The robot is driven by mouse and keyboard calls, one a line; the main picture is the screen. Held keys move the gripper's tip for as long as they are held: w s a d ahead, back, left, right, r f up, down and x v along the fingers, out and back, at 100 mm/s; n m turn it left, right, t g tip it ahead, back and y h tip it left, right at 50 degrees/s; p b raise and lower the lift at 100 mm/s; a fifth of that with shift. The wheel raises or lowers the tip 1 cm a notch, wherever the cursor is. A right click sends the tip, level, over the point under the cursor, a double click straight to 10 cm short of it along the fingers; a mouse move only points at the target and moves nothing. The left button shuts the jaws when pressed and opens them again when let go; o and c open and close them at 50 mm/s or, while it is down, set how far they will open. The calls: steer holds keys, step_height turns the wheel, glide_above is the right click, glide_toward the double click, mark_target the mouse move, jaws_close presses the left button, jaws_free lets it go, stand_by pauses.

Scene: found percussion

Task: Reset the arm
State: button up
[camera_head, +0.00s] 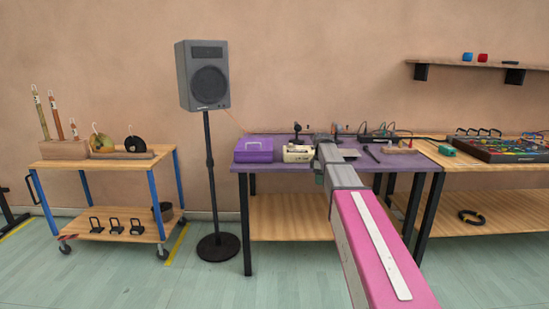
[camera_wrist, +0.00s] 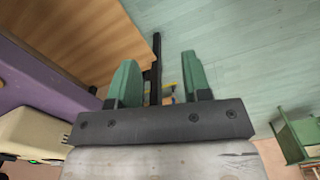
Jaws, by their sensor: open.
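My gripper (camera_wrist: 160,82) shows in the wrist view with its two green fingers apart and nothing between them. In that view it points past the purple table edge, with the floor beyond. In the head view my pink and grey arm reaches forward to the purple-topped table (camera_head: 262,167); my fingers cannot be made out there. A purple box (camera_head: 254,150) and a cream-coloured device (camera_head: 298,154) stand on the table left of my arm. The cream device also shows at the left of the wrist view (camera_wrist: 35,132).
A speaker (camera_head: 205,76) on a black stand is left of the table. A wheeled wooden cart (camera_head: 110,163) stands further left. A wooden table with a mixer-like panel (camera_head: 500,148) is at right, under a wall shelf (camera_head: 450,65).

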steer(key=s+f+m, duration=0.5)
steer(key=s+f, duration=0.2)
steer(key=s, duration=0.3)
steer(key=s+a+f+m, duration=0.1)
steer(key=s+f+m, duration=0.4)
steer(key=s+f, duration=0.3)
steer(key=s+f+m, duration=0.4)
steer(key=s+f, duration=0.4)
steer(key=s, duration=0.6)
steer(key=shift+s+a+m, duration=0.15)
steer(key=shift+a+m, duration=0.2)
steer(key=shift+m, duration=0.05)
steer(key=shift+d, duration=0.1)
